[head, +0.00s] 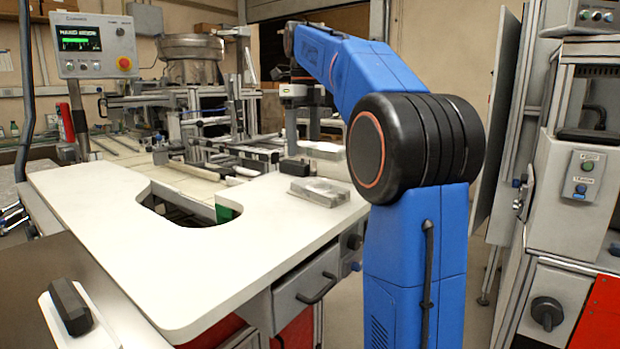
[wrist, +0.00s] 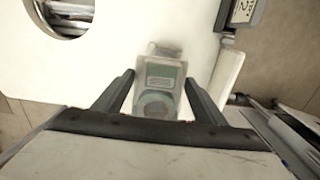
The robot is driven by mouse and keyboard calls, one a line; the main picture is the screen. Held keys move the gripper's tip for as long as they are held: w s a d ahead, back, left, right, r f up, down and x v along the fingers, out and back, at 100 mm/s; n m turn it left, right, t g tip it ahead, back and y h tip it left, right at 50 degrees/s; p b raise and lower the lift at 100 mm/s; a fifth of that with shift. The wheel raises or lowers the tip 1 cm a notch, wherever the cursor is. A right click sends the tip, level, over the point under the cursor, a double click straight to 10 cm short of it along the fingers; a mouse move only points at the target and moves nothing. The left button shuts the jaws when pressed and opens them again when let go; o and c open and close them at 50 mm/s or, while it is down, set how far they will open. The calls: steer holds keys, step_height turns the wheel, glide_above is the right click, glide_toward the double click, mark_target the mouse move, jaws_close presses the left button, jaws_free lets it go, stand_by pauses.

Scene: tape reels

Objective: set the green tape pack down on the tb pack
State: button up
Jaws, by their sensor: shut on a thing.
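My gripper (wrist: 159,77) is shut on the green tape pack (wrist: 158,88), a clear pack with a green label and a round green reel, between its two dark fingers in the wrist view. The pack is held over the white table. A pale, translucent edge (wrist: 164,49) shows just beyond it, mostly hidden; I cannot tell whether this is the tb pack. In the head view a flat, clear-grey pack (head: 320,191) lies on the right part of the table. Its marking is too small to read, and the gap between the packs cannot be judged.
The white table (head: 240,265) has a rounded cutout (head: 185,208) with a green part at its edge. A dark-handled object (head: 71,305) lies at the front left. A control panel (head: 92,48) stands at the back left. The table's front middle is clear.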

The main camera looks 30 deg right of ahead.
mark_target(304, 182)
steer(key=shift+f, duration=3.9)
steer(key=o, duration=1.2)
steer(key=shift+f, duration=0.15)
step_height(304, 182, up, 12)
steer(key=shift+r, duration=0.15)
